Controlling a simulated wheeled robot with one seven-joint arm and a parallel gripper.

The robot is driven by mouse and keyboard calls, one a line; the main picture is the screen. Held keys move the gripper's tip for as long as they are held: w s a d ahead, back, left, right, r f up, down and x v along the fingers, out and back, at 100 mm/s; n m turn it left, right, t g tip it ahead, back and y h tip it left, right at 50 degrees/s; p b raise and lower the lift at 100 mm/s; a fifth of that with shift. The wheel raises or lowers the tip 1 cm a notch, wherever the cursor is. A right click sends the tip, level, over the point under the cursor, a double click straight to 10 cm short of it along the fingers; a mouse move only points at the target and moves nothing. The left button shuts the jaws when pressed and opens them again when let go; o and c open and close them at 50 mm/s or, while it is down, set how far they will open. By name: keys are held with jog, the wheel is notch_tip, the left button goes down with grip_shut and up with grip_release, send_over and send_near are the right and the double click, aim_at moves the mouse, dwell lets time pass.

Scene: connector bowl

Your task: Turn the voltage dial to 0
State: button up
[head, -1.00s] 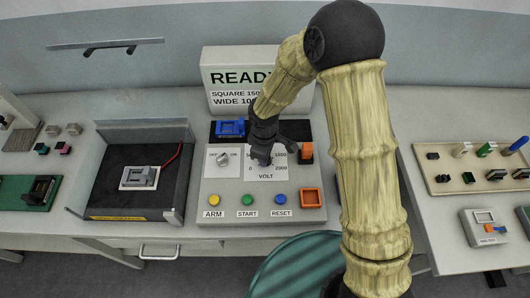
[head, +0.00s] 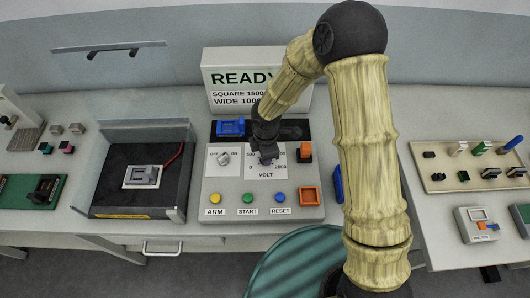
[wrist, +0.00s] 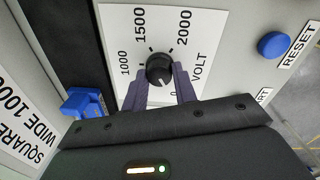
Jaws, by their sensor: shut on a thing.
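The voltage dial (wrist: 159,70) is a round black knob on a white plate (wrist: 118,32) marked 0, 1000, 1500 and 2000, with VOLT beside it. My gripper (wrist: 161,82) is shut on the dial, one finger on each side of it. I cannot tell for sure which number the dial's pointer faces. In the head view my gripper (head: 266,158) is over the VOLT plate (head: 280,172) of the grey control panel (head: 235,185) and hides the dial and part of the scale.
A READY sign (head: 228,77) stands behind the panel. A blue connector (head: 230,127) lies behind the OFF/ON switch (head: 223,158). An orange switch (head: 304,151) is right of the dial. ARM (head: 215,198), START (head: 247,197) and RESET (head: 280,197) buttons line the front.

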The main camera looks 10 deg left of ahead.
jog(key=o, duration=1)
jog(key=shift+c, duration=0.2)
notch_tip(320, 180, up, 18)
jog(key=shift+s+d+f, duration=0.15)
jog(key=shift+s+f, duration=0.1)
jog(key=shift+s, duration=0.1)
jog(key=s+d+m+t, duration=0.1)
jog(key=s+d+m, duration=0.2)
jog(key=d+m, duration=0.9)
jog(key=s+d+r+m+t, duration=0.1)
jog(key=s+d+m, duration=0.2)
jog(key=d+m, duration=0.8)
jog(key=shift+s+d+m, duration=0.25)
jog(key=shift+d+m, duration=0.15)
jog(key=shift+d, duration=0.75)
